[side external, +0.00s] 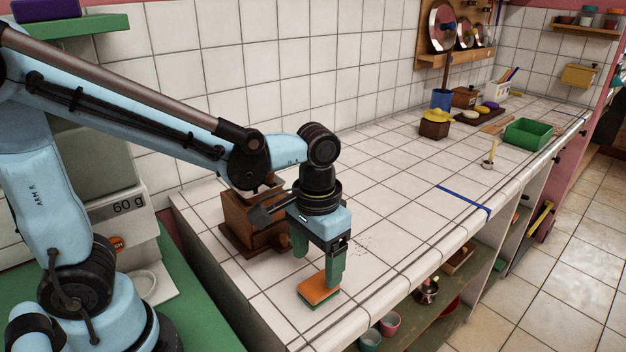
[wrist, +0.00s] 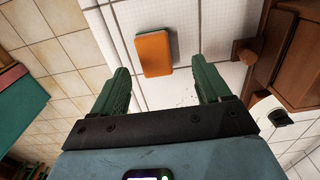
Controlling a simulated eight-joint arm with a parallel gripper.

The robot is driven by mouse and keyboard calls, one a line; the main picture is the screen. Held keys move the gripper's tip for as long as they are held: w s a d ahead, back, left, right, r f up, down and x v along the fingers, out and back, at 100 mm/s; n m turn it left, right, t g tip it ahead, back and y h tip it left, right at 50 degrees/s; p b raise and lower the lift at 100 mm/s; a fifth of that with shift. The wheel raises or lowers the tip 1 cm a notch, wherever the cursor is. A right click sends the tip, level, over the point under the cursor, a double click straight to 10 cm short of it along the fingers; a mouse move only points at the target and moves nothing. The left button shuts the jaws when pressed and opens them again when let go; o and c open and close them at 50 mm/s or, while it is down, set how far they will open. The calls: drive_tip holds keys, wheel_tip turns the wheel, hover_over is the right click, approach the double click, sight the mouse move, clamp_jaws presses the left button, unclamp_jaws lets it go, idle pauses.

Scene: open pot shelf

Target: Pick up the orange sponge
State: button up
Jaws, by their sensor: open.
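The orange sponge (side external: 318,288) has a green layer underneath and lies flat on the white tiled counter near its front edge. In the wrist view the orange sponge (wrist: 154,54) sits between the lines of the two fingers, ahead of their tips and nearer the left one. My gripper (side external: 318,272) points down with its green fingers open, right over or beside the sponge; the exact gap is hard to tell. In the wrist view my gripper (wrist: 163,78) has nothing between its fingers.
A brown wooden grinder-like box (side external: 240,222) stands close behind my gripper on the counter. A blue strip (side external: 464,199) crosses the counter to the right. A green tray (side external: 528,132) lies farther back. Cups (side external: 390,323) stand on the shelf below the front edge. The middle counter is mostly clear.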

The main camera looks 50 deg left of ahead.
sight(319, 283)
drive_tip(key=f, duration=0.3)
drive_tip(key=shift+d+f, duration=0.25)
drive_tip(key=shift+d, duration=0.15)
drive_tip(key=shift+f, duration=0.85)
drive_tip(key=shift+c, duration=0.2)
drive_tip(key=c, duration=1.2)
drive_tip(key=shift+o, duration=0.2)
drive_tip(key=shift+r, duration=0.1)
drive_tip(key=shift+r, duration=0.8)
wheel_tip(319, 283, up, 3)
drive_tip(key=shift+s+f, duration=0.15)
drive_tip(key=s+d+r, duration=0.4)
drive_tip(key=s+d, duration=0.1)
drive_tip(key=s+d+r, duration=0.2)
drive_tip(key=s, duration=0.1)
drive_tip(key=shift+s+d+r, duration=0.2)
drive_tip(key=shift+d+r, duration=0.1)
drive_tip(key=shift+d, duration=0.1)
